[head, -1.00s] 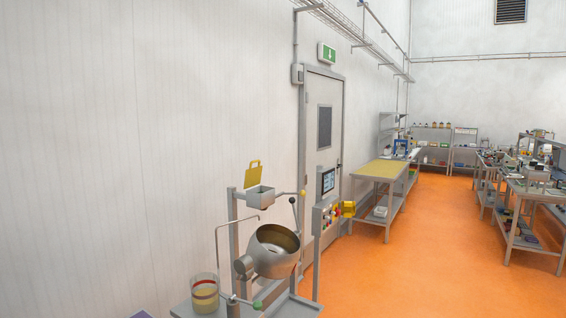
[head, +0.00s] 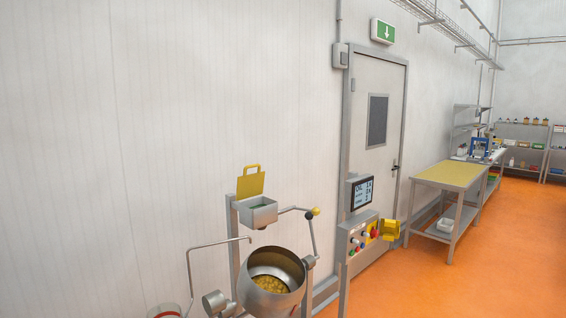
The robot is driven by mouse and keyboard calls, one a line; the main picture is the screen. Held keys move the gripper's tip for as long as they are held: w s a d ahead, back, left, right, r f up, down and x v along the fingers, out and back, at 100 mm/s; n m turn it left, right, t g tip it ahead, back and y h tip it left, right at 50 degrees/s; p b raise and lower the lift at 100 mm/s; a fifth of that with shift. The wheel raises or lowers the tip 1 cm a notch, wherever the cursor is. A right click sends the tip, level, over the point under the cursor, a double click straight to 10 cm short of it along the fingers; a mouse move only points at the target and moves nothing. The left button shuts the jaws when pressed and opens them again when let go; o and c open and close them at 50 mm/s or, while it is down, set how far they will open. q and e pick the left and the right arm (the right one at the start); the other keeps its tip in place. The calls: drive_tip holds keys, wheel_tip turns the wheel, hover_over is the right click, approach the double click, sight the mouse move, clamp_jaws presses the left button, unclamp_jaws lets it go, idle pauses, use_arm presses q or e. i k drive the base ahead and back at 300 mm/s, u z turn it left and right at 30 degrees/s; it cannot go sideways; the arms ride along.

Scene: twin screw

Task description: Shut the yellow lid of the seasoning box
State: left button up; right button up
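The seasoning box (head: 261,217) is a small grey metal box on a post above a tilted metal drum. Its yellow lid (head: 250,186) stands up, open, at the box's back edge, with a handle loop on top. The inside of the box shows dark greenish. Neither of my grippers is in the head view.
The drum (head: 273,278) below the box holds yellowish pieces. A lever with a yellow knob (head: 314,211) is right of the box, and a bent pipe (head: 217,243) is left. A control panel (head: 362,238) with a screen stands further right. Orange floor (head: 470,275) is clear at right.

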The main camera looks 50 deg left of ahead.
sight(251, 185)
drive_tip(key=i, duration=1.7)
drive_tip(key=u, duration=3.4)
